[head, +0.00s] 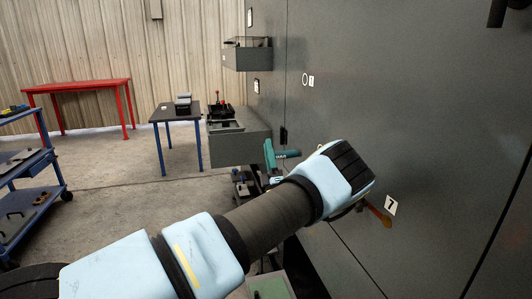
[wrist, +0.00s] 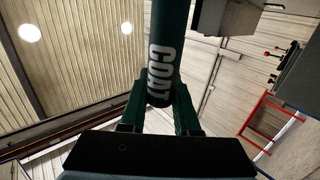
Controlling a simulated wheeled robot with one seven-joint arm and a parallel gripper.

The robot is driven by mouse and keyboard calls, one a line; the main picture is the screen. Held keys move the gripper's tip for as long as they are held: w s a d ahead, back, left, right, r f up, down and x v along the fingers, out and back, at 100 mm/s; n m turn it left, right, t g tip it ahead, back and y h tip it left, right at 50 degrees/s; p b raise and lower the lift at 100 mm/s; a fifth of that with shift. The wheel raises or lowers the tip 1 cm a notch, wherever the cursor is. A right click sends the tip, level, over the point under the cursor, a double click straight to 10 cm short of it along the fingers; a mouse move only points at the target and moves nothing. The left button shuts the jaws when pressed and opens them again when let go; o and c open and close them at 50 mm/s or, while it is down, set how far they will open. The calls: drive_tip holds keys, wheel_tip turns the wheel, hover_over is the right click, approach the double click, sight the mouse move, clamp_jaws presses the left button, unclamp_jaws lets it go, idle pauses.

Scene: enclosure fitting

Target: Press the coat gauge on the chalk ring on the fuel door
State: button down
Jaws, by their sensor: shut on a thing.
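The coat gauge is a dark green cylinder (wrist: 163,60) lettered COAT in the wrist view. My gripper (wrist: 158,112) is shut on it, with a green finger on each side. In the head view a teal piece (head: 288,154) shows beyond my wrist, apparently part of the gauge; my wrist hides most of the gripper. A small pale chalk ring (head: 305,79) is on the dark grey enclosure wall, beside a label 1. The gauge appears apart from this ring, below and left of it. A pale curve near my wrist is mostly hidden. I cannot tell which panel is the fuel door.
The grey enclosure wall (head: 440,90) fills the right side, with a label 7 (head: 391,205) and an orange-brown piece (head: 380,217) near my wrist. Grey boxes (head: 240,148) jut out at its left. A small table (head: 177,108), red table (head: 80,86) and blue cart (head: 45,155) stand left.

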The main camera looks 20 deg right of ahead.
drive_tip(key=d+b, duration=0.2)
drive_tip(key=d, duration=0.5)
drive_tip(key=shift+s, duration=0.4)
idle(0.3)
drive_tip(key=shift+f+b, duration=0.1)
drive_tip(key=shift+b, duration=0.8)
idle(0.4)
drive_tip(key=shift+s+d+b, duration=0.2)
drive_tip(key=shift+d+b, duration=0.25)
drive_tip(key=shift+b, duration=0.1)
idle(2.5)
drive_tip(key=w+a, duration=0.1)
drive_tip(key=a, duration=0.6)
drive_tip(key=shift+a, duration=0.15)
idle(0.3)
idle(1.1)
